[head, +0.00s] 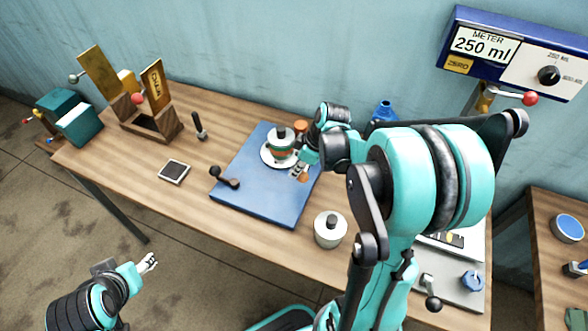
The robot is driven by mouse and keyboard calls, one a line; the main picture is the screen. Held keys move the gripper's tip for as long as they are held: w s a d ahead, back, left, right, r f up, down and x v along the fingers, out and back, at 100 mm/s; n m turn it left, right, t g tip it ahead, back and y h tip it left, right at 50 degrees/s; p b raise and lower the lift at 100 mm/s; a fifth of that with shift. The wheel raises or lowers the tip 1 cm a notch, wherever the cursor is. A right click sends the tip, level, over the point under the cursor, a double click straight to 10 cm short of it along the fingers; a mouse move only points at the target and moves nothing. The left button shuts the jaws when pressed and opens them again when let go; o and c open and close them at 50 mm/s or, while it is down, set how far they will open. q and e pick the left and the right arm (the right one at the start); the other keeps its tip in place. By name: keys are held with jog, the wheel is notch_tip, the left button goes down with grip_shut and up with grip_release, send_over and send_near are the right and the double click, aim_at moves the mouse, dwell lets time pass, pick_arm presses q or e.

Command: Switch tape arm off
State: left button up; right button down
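A blue board (253,195) lies on the wooden table. On it a white jar with a dark knob and a green-and-orange band (281,150) stands on a pale round plate (266,157). A black lever with a round knob (225,178) sits at the board's left edge; I cannot tell whether it is the tape arm or which way it is set. My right gripper (299,171) is low over the board, just right of the jar; its finger gap is too small to read. My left gripper (149,263) is open and empty, in front of the table.
A white jar with a dark lid (330,230) stands at the front. A wooden box (148,124) with a CHAIN plate, a dark handle (199,126) and a small framed panel (174,172) are left. A meter (487,45) reads 250 ml. My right arm hides much of the table's right side.

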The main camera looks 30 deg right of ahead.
jog(key=shift+s+d+f, duration=0.1)
jog(key=shift+s, duration=0.05)
jog(key=shift+w+a, duration=0.2)
notch_tip(320, 180, up, 10)
jog(key=p, duration=0.3)
jog(key=shift+p, duration=0.3)
